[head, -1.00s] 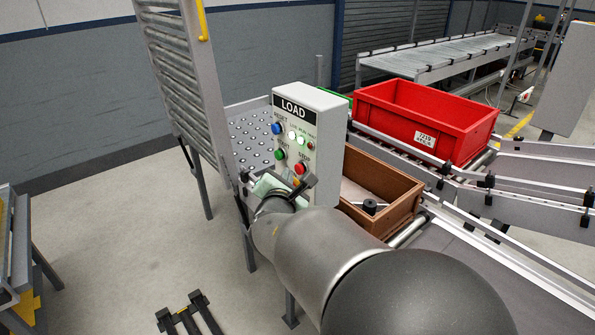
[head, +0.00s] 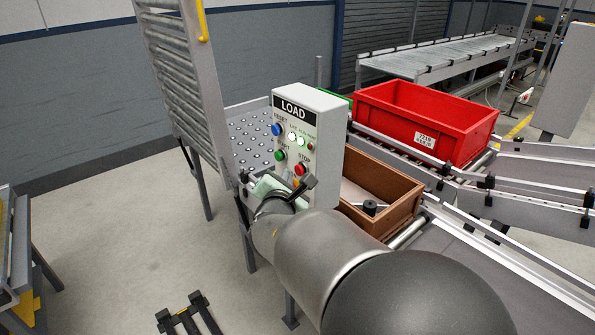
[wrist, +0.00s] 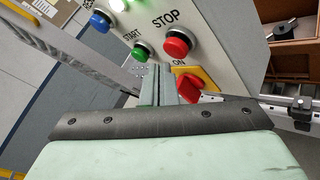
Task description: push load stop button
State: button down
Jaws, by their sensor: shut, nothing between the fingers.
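The LOAD control box (head: 320,116) is a light grey panel with a black LOAD label. Its red STOP button (head: 300,169) sits at the lower right, right of the green START button (head: 281,155) and below the blue RESET button (head: 277,129). In the wrist view the STOP button (wrist: 178,43) is just beyond my gripper (wrist: 160,72), with the START button (wrist: 142,51) to its left and a red-and-yellow ON switch (wrist: 190,85) just right of the fingers. My gripper (head: 306,184) is shut and empty, close to the panel below the STOP button. Contact with the panel cannot be told.
A brown bin (head: 400,212) with small parts stands right of the box. A red crate (head: 440,107) sits behind it on the conveyor. Conveyor rails (head: 500,250) run along the right. Open floor (head: 120,235) lies to the left.

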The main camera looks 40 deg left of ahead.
jog(key=shift+w+f+b, duration=0.1)
jog(key=shift+w+b, duration=0.15)
jog(key=shift+b, duration=0.2)
dwell(0.5)
jog(key=shift+w+d, duration=0.1)
jog(key=shift+w, duration=0.1)
jog(key=shift+w+d+b, duration=0.2)
jog(key=shift+w+b, duration=0.6)
jog(key=shift+b, duration=0.05)
dwell(0.8)
dwell(0.4)
jog(key=shift+s+a, duration=0.25)
jog(key=shift+s, duration=1)
jog(key=shift+s+a, duration=0.2)
jog(key=shift+s, duration=0.6)
jog(key=shift+s+a, duration=0.15)
jog(key=shift+s, duration=0.65)
jog(key=shift+s+a, duration=0.2)
jog(key=shift+s, duration=0.6)
